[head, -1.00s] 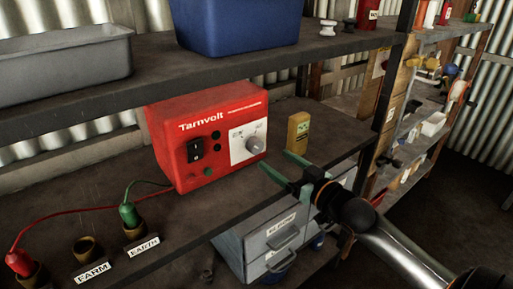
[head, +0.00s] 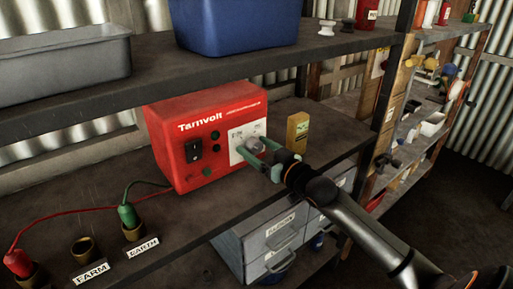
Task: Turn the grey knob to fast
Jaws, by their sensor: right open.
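The grey knob (head: 255,141) sits on the white dial plate (head: 236,157) at the right of the front of the red Tarnvolt box (head: 171,150). The box stands on the middle shelf. My right gripper (head: 256,149) is open, with its green fingers pointing at the dial. The fingertips are close to the knob, one to each side of it in the picture. The fingers partly hide the knob and plate, so its pointer and the dial marks are too small or covered to read. I cannot tell whether the fingers touch the knob. My left gripper is not in view.
A yellow box (head: 297,131) stands just right of the Tarnvolt box, close to my right gripper. The upper shelf, with a blue bin (head: 235,24), runs above. Green and red clips (head: 128,216) sit in holders at left. Grey drawers (head: 273,243) are below.

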